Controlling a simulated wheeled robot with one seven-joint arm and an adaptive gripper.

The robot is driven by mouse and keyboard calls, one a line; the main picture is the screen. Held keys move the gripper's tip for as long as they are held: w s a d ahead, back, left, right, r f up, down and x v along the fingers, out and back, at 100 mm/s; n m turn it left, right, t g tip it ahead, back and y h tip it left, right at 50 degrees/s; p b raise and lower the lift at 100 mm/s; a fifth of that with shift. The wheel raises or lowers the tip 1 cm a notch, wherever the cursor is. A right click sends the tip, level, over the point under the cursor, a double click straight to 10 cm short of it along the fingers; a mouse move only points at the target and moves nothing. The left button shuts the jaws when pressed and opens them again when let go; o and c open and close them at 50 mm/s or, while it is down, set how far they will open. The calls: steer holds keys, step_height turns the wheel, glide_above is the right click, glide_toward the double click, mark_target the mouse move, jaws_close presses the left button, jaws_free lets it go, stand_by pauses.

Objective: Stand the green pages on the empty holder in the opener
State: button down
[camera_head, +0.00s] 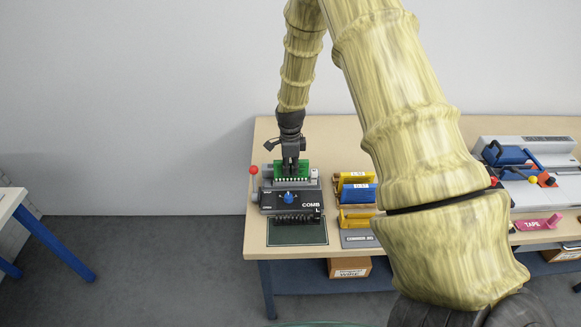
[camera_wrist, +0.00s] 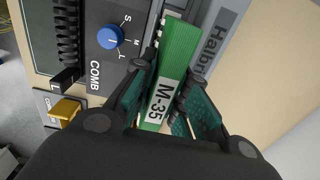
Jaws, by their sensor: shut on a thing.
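The green pages (camera_wrist: 180,45), with a white label reading M-35, are between the fingers of my gripper (camera_wrist: 166,92) in the wrist view. My gripper is shut on them. In the head view my gripper (camera_head: 291,160) points down over the grey opener (camera_head: 262,200), marked COMB, and the green pages (camera_head: 304,168) stand at its top. Whether they touch the holder is hidden. The opener has a blue knob (camera_head: 289,198), also seen in the wrist view (camera_wrist: 111,37), and a red-tipped lever (camera_head: 253,170). A row of black comb teeth (camera_head: 297,218) is at its front.
Right of the opener, a rack holds yellow pages (camera_head: 352,179) and blue pages (camera_head: 358,193). My arm hides part of the table (camera_head: 347,127). Another machine (camera_head: 530,145) and a pink TAPE item (camera_head: 538,223) lie at the right. A dark green mat (camera_head: 297,234) is in front of the opener.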

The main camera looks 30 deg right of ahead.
steer(key=shift+f+b, duration=0.3)
steer(key=shift+f, duration=0.3)
stand_by(0.3)
steer(key=c, duration=1.7)
jaws_free()
steer(key=shift+r, duration=0.15)
steer(key=shift+r+p, duration=2.55)
steer(key=shift+r, duration=1.45)
steer(key=shift+s+r, duration=0.1)
steer(key=shift+r, duration=1.3)
